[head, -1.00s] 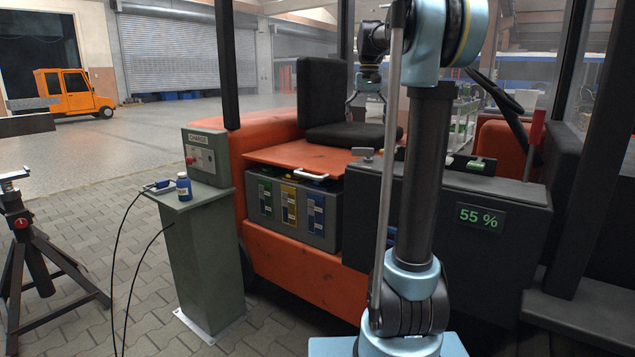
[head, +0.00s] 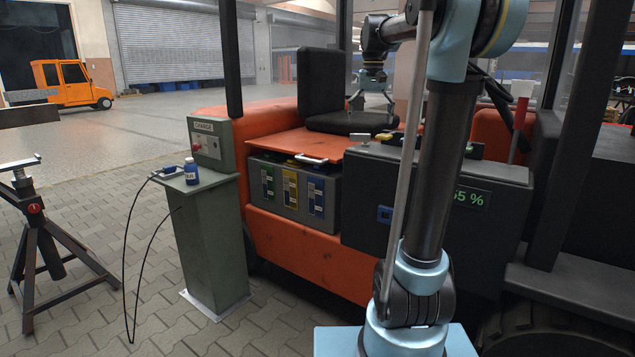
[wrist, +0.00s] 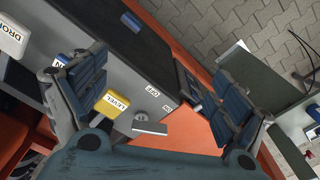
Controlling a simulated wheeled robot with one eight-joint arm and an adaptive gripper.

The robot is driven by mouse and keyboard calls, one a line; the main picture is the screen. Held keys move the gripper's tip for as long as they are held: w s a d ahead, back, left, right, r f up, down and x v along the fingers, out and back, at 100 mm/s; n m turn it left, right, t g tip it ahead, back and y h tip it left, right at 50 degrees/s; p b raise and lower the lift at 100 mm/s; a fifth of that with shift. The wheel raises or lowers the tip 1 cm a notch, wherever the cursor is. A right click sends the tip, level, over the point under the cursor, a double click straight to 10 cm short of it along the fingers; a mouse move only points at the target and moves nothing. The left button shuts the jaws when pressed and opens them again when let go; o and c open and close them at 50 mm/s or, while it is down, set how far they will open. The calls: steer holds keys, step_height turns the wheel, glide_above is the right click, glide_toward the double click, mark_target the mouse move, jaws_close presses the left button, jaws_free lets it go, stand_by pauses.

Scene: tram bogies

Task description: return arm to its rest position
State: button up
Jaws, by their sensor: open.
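My gripper (head: 372,103) hangs in the air above the right part of the orange vehicle, near the black seat cushion (head: 350,123). Its blue-grey fingers are spread in the wrist view (wrist: 150,92), with nothing between them held. My arm's upright link stands in front of the dark grey box (head: 490,190) and hides part of it and of its green percentage display (head: 473,198).
A black stand (head: 42,235) is at far left. A dark roof pillar (head: 556,150) rises right of my arm. The paved floor at left is mostly clear.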

steer(key=s+d+f+n+t, duration=0.1)
steer(key=s+f+t, duration=0.1)
steer(key=s+f, duration=3)
steer(key=shift+d+n, duration=0.3)
steer(key=shift+w+f, duration=0.15)
